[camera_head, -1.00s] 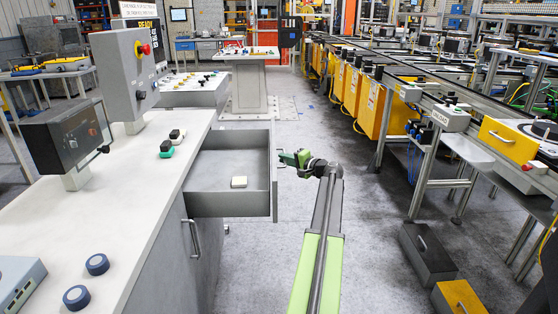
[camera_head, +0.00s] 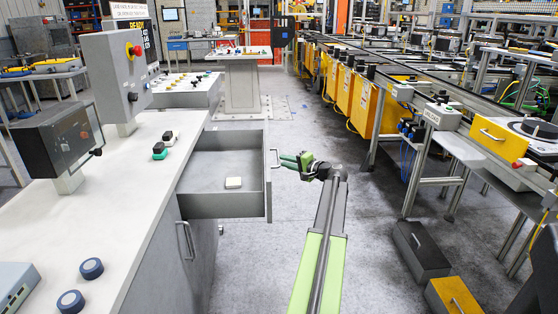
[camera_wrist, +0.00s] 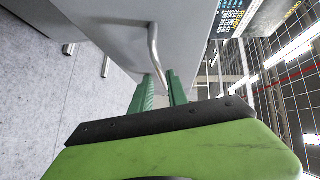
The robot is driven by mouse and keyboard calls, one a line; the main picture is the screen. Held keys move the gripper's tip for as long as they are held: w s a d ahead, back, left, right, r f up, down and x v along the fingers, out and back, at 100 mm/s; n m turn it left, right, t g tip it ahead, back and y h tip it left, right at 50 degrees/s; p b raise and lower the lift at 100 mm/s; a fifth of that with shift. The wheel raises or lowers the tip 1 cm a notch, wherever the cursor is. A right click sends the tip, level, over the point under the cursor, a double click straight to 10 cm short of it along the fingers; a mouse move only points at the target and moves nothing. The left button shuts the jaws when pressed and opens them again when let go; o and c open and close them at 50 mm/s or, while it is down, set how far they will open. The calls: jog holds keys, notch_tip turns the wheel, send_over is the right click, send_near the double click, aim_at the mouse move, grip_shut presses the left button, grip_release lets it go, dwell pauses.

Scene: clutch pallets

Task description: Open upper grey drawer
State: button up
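The upper grey drawer (camera_head: 225,206) is pulled out of the grey cabinet, and its inside shows. Its bar handle (camera_head: 276,158) is on the front panel, facing right. My gripper (camera_head: 284,161) is just right of this handle, with its green fingers pointing at it. In the wrist view, the handle (camera_wrist: 154,48) runs down toward the gap between the fingers (camera_wrist: 160,90). The fingers look slightly parted; whether they touch the handle is hard to see.
A lower handle (camera_head: 188,240) is on the cabinet below. The white countertop (camera_head: 120,220) holds control boxes, blue knobs (camera_head: 92,268) and small buttons. Dark and yellow boxes (camera_head: 421,250) stand on the floor at right. Open floor lies beyond the drawer.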

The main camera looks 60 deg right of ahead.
jog(key=p+v, duration=0.1)
jog(key=v, duration=1.2)
jog(key=shift+p, duration=0.3)
jog(key=shift+s, duration=0.1)
